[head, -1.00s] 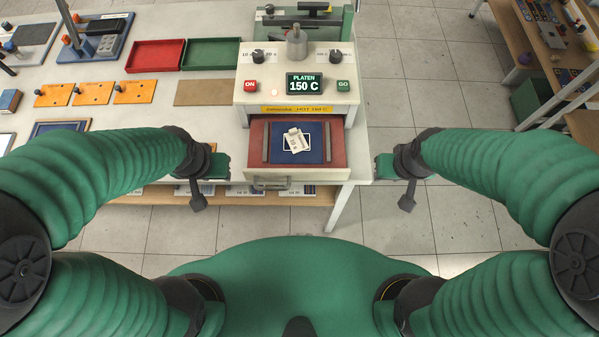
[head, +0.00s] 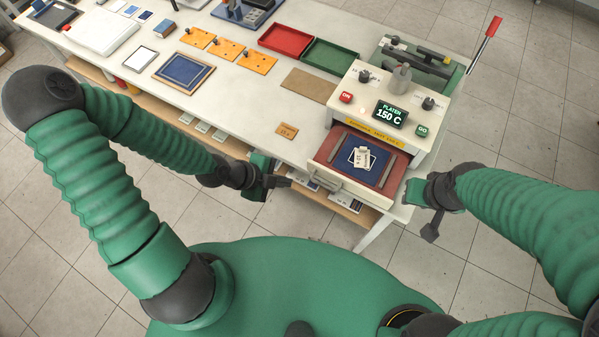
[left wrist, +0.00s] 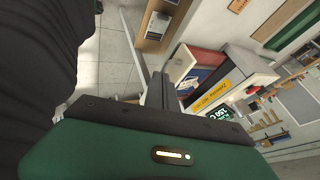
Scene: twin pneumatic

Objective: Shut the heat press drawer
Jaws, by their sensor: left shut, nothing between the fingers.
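The heat press (head: 388,107) stands at the table's right end, its display reading 150 C. Its drawer (head: 372,197) is pulled out, with a grey handle (head: 340,189) on its cream front. Inside is a red bed with a blue sheet (head: 375,155) and white printed pieces on it. The left wrist view also shows the open drawer (left wrist: 182,62). My left gripper (head: 283,182) is shut and empty, left of the drawer front and apart from it. My right gripper (head: 431,230) is right of the drawer, clear of it; its finger opening cannot be made out.
A wooden tag (head: 287,131) and a brown board (head: 309,85) lie on the table left of the press. Red (head: 285,40) and green (head: 331,56) trays sit behind. A shelf (head: 345,208) runs below the tabletop. The floor before the table is clear.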

